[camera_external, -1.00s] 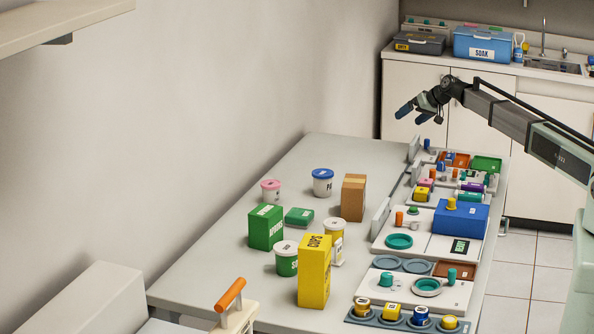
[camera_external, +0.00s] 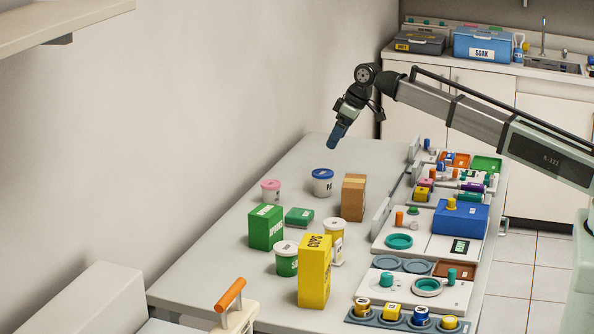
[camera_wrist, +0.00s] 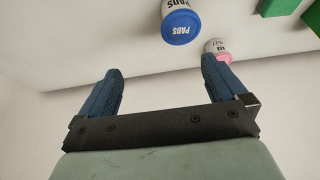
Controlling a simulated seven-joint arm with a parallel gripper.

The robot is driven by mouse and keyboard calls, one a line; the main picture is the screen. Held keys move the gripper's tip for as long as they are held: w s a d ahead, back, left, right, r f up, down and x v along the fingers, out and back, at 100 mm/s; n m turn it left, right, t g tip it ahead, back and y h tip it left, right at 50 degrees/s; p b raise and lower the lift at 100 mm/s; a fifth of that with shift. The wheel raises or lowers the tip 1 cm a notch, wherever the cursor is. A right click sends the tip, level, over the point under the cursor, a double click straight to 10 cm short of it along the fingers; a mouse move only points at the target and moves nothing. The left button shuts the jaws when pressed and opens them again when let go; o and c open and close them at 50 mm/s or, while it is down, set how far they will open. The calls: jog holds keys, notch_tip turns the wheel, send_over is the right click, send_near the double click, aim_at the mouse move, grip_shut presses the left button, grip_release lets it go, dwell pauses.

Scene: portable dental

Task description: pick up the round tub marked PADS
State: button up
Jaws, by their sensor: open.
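The tub marked PADS is a white round tub with a blue lid. It stands upright near the back of the grey table in the external view (camera_external: 323,184). In the wrist view its blue lid (camera_wrist: 181,27), lettered PADS, shows at the top, beyond the fingertips. My gripper (camera_external: 334,141) is above the table, higher than the tub and apart from it, pointing down. The wrist view shows my gripper (camera_wrist: 168,80) with its two blue fingers spread and nothing between them.
A pink-lidded white tub (camera_external: 270,191) stands left of the PADS tub, and a brown box (camera_external: 353,197) stands to its right. A flat green box (camera_external: 299,216) lies in front. Trays with small items line the table's right side. The table behind the tub is clear.

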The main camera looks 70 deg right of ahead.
aim_at(324, 172)
jog(key=shift+n+g, duration=0.3)
jog(key=w+a+f, duration=0.1)
jog(key=f, duration=0.1)
jog(key=w+a+f, duration=0.1)
jog(key=f, duration=0.1)
jog(key=w+a+f, duration=0.1)
jog(key=f, duration=0.2)
jog(key=shift+a+f, duration=0.1)
jog(key=shift+a, duration=0.3)
jog(key=shift+f, duration=0.7)
jog(key=x, duration=0.2)
jog(key=s+x, duration=0.1)
jog(key=x, duration=0.1)
jog(key=shift+w+a+f, duration=0.1)
jog(key=shift+f, duration=0.15)
jog(key=c, duration=1.1)
